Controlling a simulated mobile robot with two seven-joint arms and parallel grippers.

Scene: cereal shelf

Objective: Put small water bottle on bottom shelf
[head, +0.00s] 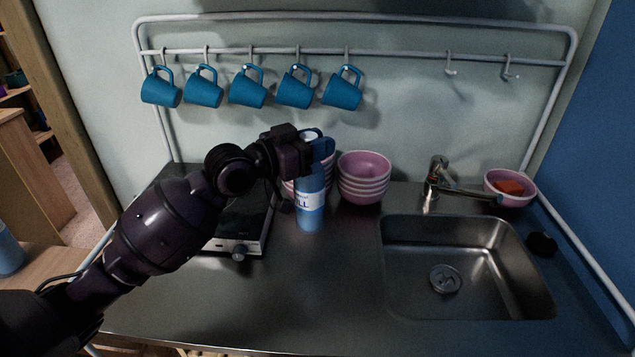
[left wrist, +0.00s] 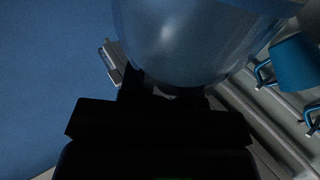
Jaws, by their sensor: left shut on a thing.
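A small blue water bottle (head: 309,200) with a white label stands upright over the metal counter in the head view. My left gripper (head: 314,148) is shut on it near its top, with the arm coming in from the left. In the left wrist view the bottle (left wrist: 185,40) fills the upper middle, close to the dark gripper (left wrist: 165,95). I cannot tell whether the bottle's base touches the counter. The bottom shelf cannot be made out in these views. My right gripper is not in view.
Stacked pink bowls (head: 364,178) stand just right of the bottle. A hotplate (head: 236,247) lies to its left. The sink (head: 468,265) and faucet (head: 435,180) are at right. Blue mugs (head: 248,90) hang above. The front counter is clear. Another blue object (head: 8,252) stands far left.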

